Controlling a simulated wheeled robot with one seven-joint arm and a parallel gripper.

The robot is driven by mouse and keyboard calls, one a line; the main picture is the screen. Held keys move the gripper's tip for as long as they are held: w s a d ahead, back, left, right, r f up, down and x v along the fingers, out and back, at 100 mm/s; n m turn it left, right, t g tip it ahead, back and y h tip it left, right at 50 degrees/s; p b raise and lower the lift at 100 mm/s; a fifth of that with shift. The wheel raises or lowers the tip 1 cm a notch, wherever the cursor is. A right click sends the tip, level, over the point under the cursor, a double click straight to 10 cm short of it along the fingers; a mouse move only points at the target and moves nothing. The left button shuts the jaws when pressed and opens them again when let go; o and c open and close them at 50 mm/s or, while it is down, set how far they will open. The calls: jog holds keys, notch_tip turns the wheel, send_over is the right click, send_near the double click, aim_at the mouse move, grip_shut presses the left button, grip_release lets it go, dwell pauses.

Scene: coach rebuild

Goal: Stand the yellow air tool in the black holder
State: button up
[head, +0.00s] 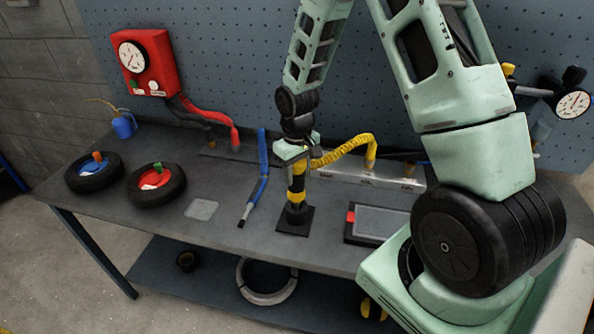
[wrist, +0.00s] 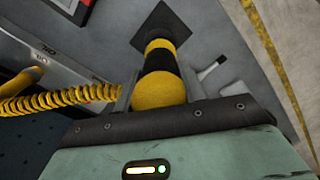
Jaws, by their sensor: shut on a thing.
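The yellow air tool (head: 296,196) has a black band and stands upright in the head view. My gripper (head: 297,166) is shut on its upper part from above. In the wrist view the tool (wrist: 162,88) lies between my fingers, its lower end over the black holder. The holder is a square black plate (head: 287,228) with a short round cup (head: 297,213) on the bench; its plate also shows in the wrist view (wrist: 165,20). The tool's lower end meets the cup in the picture. How deep it sits inside is hidden.
A yellow coiled hose (head: 346,150) runs from the tool to the silver rail (head: 385,181) behind. A blue hose tool (head: 254,190) lies left of the holder, a dark tray (head: 380,222) right. Two small wheels (head: 155,185) sit farther left. The bench front is clear.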

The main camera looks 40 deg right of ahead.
jog(key=shift+f+b, duration=1)
jog(key=shift+f, duration=0.45)
jog(key=o, duration=1.2)
jog(key=shift+o, duration=0.2)
notch_tip(320, 180, up, 17)
jog(key=b, duration=0.4)
jog(key=s+a+f+n+b, duration=0.15)
jog(key=s+a, duration=0.25)
jog(key=a, duration=0.4)
jog(key=s+a+f+n+b, duration=0.1)
jog(key=s+a+f+n, duration=0.1)
jog(key=s+a, duration=0.5)
jog(key=s+a+f+n+b, duration=0.1)
jog(key=s+a+f+n, duration=0.2)
jog(key=s+a, duration=0.6)
jog(key=s+f, duration=0.1)
jog(key=s, duration=0.3)
jog(key=shift+a+n+y+b, duration=0.25)
jog(key=shift+n+y+b, duration=0.05)
jog(key=shift+n+b, duration=0.1)
